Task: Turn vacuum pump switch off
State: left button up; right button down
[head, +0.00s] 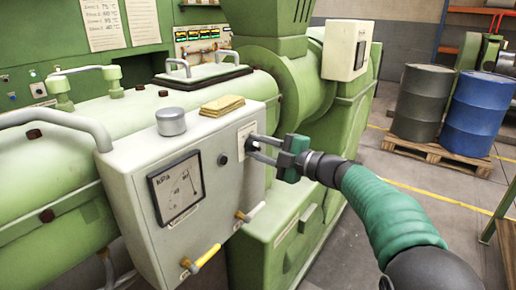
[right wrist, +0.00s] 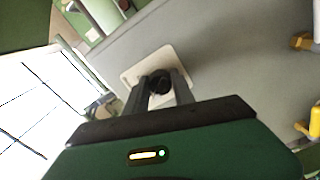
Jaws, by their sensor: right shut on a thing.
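The vacuum pump switch is a dark round knob (right wrist: 159,81) on a pale square plate, seen in the right wrist view. The plate (head: 244,133) is at the upper right of the grey box's (head: 212,150) front in the head view. My right gripper (head: 254,147) reaches in from the right, with its two fingers at the plate. In the right wrist view my right gripper (right wrist: 162,90) has its fingers on both sides of the knob, shut on it. The fingers hide part of the knob, and its setting cannot be read. My left gripper is not in view.
A green extruder (head: 60,160) stands behind. Dark (head: 422,103) and blue (head: 476,112) barrels stand on a pallet at right.

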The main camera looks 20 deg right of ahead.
jog(key=shift+f, duration=0.2)
jog(key=c, duration=1.1)
grip_release()
jog(key=shift+o, duration=0.2)
jog(key=shift+r, duration=0.1)
jog(key=v, duration=1.6)
jog(key=shift+s+d, duration=0.3)
